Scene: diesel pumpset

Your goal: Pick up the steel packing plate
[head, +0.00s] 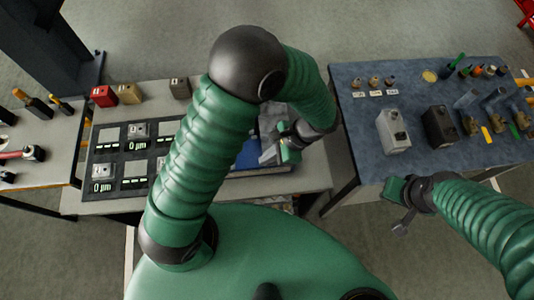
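I cannot pick out the steel packing plate with certainty. My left gripper (272,152) points down over the blue surface (247,154) at the right end of the middle table. Pale grey metal shows at its fingertips, too small to tell as fingers or a plate. My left arm hides part of the table. My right gripper (403,222) hangs in front of the right table, over the floor, with no object visible in it. Its finger gap is not clear.
A black mat (112,198) with several small metal parts lies on the middle table's left. Red (104,96) and tan (129,93) boxes stand behind it. The right table (362,133) holds a grey box (394,131), a dark box (438,127) and fittings. A floor gap separates the tables.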

